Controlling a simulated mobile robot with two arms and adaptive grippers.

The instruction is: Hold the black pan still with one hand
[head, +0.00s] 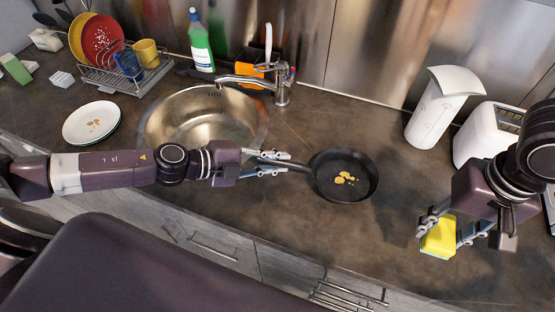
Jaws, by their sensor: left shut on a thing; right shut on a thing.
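The black pan (330,190) lies on the dark countertop, right of the sink, with yellow-brown spots of residue inside it. Its handle points left toward my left gripper (276,164). The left gripper's fingers are shut around the handle, which is partly hidden between them. My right gripper (446,232) is shut on a yellow sponge (438,238) over the counter near its front edge, to the lower right of the pan. The sponge is apart from the pan.
A steel sink (180,128) with a faucet (281,85) lies behind my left arm. A dirty plate (91,123) and a dish rack (140,82) stand left. A white jug (436,108) and a toaster (482,135) stand right. The counter between pan and jug is clear.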

